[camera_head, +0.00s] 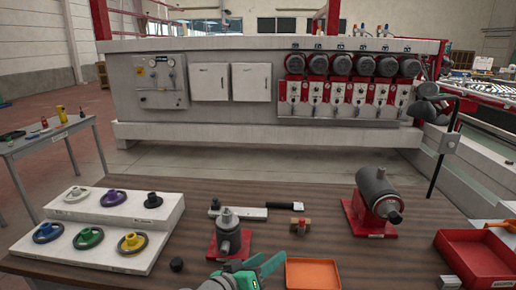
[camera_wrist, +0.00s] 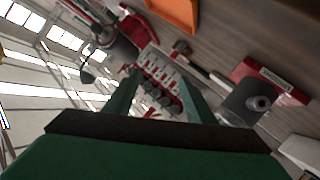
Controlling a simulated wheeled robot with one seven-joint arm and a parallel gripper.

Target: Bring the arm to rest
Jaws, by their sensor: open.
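My gripper (camera_head: 262,268) shows at the bottom middle of the head view, above the near part of the brown table (camera_head: 310,215). Its green fingers stand apart and nothing shows between them. In the wrist view the two fingers (camera_wrist: 160,95) frame the distant machine, and the picture is strongly tilted. A grey cylinder on a red base (camera_head: 229,240) stands just beyond the gripper, and an orange tray (camera_head: 313,273) lies to its right.
A white stepped rack (camera_head: 113,212) with several coloured knobbed discs is at left. A motor on a red base (camera_head: 377,200) and a red bin (camera_head: 476,258) are at right. A black-handled tool (camera_head: 248,211) and a small brass-red piece (camera_head: 299,226) lie mid-table. A large grey machine (camera_head: 205,115) stands behind.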

